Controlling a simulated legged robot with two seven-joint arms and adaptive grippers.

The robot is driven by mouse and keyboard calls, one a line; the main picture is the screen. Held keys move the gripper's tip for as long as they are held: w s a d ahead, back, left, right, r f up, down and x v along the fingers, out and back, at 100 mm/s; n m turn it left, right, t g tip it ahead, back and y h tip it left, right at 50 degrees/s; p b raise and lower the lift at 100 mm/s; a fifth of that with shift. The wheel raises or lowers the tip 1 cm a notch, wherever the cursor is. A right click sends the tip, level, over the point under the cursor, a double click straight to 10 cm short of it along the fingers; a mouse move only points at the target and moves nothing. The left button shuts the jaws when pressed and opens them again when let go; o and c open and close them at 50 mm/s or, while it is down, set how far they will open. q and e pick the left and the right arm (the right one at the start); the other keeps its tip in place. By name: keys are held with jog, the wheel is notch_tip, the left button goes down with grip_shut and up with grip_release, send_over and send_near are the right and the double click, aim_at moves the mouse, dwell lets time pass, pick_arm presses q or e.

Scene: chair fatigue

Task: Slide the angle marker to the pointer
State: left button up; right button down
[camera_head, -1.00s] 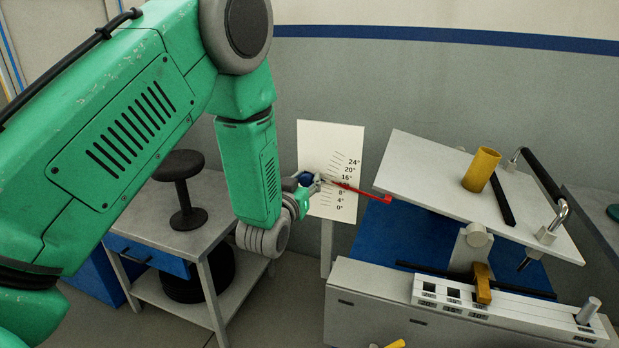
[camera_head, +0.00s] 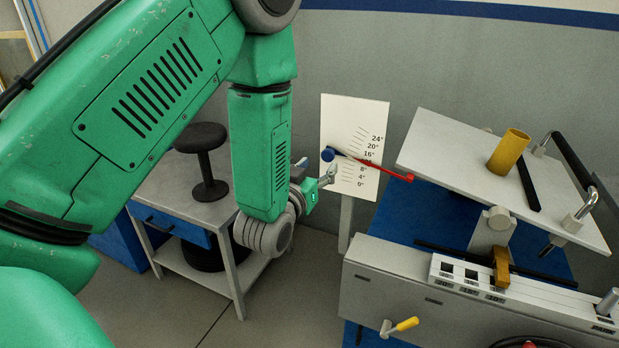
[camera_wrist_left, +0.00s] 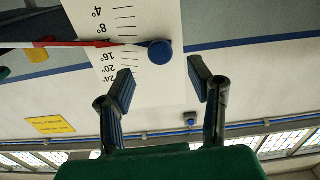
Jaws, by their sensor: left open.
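The angle marker is a round blue knob (camera_head: 328,154) at the left edge of the white scale board (camera_head: 343,112). A thin dark blue strip runs from it across the board, about level with 12°. The red pointer (camera_head: 392,174) reaches in from the tilted plate, and its tip appears to line up with the strip. In the wrist view the knob (camera_wrist_left: 160,53) lies just beyond my open fingertips, apart from them, with the red pointer (camera_wrist_left: 60,44) left of it. My left gripper (camera_head: 316,170) is open and empty, below and left of the knob. My right gripper is not in view.
The tilted grey plate (camera_head: 450,150) carries a yellow cylinder (camera_head: 509,151) and a black-handled clamp. A grey bench with a slotted scale stands below it. A side table (camera_head: 170,197) with a black stool-shaped object (camera_head: 207,165) is behind my left arm.

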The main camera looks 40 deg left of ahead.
pick_arm(q)
jog(key=v, duration=0.5)
